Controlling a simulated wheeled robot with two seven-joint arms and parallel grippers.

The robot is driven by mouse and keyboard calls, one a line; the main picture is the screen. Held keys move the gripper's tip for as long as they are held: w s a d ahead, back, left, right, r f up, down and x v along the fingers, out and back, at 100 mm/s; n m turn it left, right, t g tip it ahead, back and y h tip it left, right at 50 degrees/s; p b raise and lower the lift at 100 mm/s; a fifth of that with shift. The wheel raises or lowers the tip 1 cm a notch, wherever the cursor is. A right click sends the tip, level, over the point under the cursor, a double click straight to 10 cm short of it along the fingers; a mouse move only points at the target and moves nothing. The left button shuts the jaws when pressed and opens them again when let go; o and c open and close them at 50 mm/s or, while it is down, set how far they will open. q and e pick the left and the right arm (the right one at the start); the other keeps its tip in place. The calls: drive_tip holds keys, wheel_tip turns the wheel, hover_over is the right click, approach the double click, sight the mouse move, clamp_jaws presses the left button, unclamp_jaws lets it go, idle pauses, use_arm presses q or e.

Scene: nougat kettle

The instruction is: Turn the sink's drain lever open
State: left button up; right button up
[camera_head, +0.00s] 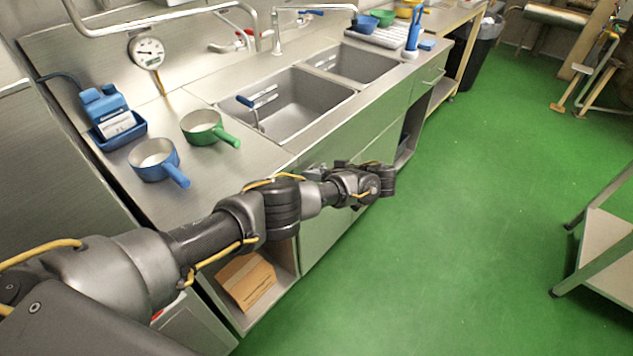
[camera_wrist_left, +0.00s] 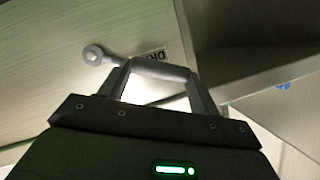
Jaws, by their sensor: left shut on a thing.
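The drain lever (camera_wrist_left: 107,58) shows in the left wrist view, with a round pivot end at its left and a grey grip at its right. It stands in front of a pale panel with a label starting "DR", partly hidden. My left gripper (camera_wrist_left: 160,72) is shut on the lever's grip, one finger at each end of it. In the head view my left gripper (camera_head: 385,180) is at the front of the sink cabinet, below the counter edge. The lever is hidden there behind it. The steel sink (camera_head: 310,98) has two basins. My right gripper is not in view.
A blue pan (camera_head: 152,155), a green pan (camera_head: 202,124) and a blue device in a tray (camera_head: 118,132) stand on the counter. A blue-handled tool (camera_head: 246,102) leans in the near basin. A cardboard box (camera_head: 246,280) sits below. The green floor (camera_head: 450,240) is clear.

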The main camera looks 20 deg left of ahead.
use_arm(q)
drive_tip(key=shift+w+d+r+m+b, duration=0.15)
drive_tip(key=shift+w+r+m+b, duration=0.1)
drive_tip(key=shift+m+b, duration=0.2)
drive_tip(key=shift+r+g, duration=0.15)
drive_tip(key=shift+g, duration=0.15)
drive_tip(key=shift+w, duration=0.1)
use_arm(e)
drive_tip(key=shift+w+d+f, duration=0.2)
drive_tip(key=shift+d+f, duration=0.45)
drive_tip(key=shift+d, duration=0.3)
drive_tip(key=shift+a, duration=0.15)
use_arm(q)
drive_tip(key=o, duration=1.4)
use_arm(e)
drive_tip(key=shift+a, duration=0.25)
